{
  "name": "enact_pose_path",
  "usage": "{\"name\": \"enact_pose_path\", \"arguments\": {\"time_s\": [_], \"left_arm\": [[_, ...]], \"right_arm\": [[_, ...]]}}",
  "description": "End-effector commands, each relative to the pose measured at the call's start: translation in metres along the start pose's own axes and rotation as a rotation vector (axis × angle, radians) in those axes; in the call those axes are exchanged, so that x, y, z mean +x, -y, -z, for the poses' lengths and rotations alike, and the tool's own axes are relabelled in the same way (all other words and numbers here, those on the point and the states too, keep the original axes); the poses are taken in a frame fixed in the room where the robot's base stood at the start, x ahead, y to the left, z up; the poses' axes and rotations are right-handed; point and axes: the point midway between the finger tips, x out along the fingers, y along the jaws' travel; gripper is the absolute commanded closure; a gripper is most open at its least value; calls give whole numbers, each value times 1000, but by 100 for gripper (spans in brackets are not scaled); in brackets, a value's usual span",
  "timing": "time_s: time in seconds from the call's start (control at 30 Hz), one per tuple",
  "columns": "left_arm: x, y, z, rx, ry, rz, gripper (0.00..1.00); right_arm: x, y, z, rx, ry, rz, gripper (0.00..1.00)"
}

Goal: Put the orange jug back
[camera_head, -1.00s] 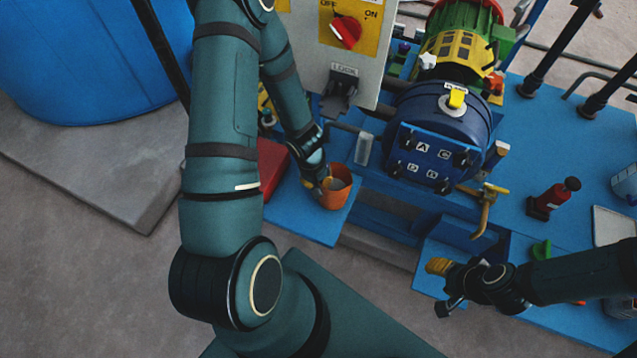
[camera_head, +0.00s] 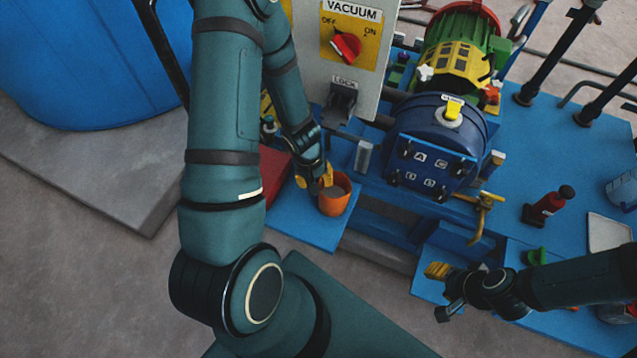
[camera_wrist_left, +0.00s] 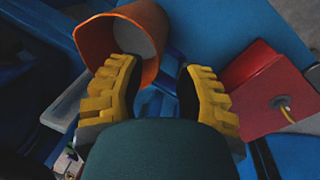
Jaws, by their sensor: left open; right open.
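The orange jug (camera_head: 334,203) stands upright on a blue shelf (camera_head: 305,225), left of the blue autoclave drum. It shows as a tilted orange cup with a pale inside in the left wrist view (camera_wrist_left: 152,62). My left gripper (camera_head: 314,180) is open at the jug's upper left side. In the left wrist view its yellow fingers (camera_wrist_left: 160,68) are spread; one overlaps the jug's edge, and the jug is not between them. Whether that finger touches it I cannot tell. My right gripper (camera_head: 439,292) is open and empty at the lower right, over the front edge.
A red block (camera_head: 273,172) lies left of the jug, close to my left gripper. The vacuum panel (camera_head: 345,40) rises behind. The blue drum (camera_head: 437,145) with a brass tap (camera_head: 484,215) stands right. A red bottle (camera_head: 548,205) is further right.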

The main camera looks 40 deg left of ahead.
Motion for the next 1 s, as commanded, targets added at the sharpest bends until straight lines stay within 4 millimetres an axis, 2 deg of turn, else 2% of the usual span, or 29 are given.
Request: {"name": "enact_pose_path", "arguments": {"time_s": [0.03,0.2,0.33,0.5,0.63,0.77,1.0], "left_arm": [[-17,-2,0,2,-3,0,66],[-46,-1,0,1,-1,0,66],[-60,-1,0,1,-1,0,66],[-66,0,0,-2,1,0,66],[-63,-2,-4,12,6,4,66],[-47,-20,-25,99,25,21,66],[-14,-90,-94,356,28,-66,66]], "right_arm": [[-10,4,0,0,3,0,53],[-24,9,2,3,-1,0,53],[-30,11,6,5,-10,-1,53],[-32,12,8,7,-14,-2,53],[-31,12,8,7,-14,-2,53],[-31,12,8,7,-14,-2,53],[-31,12,8,7,-14,-2,53]]}}
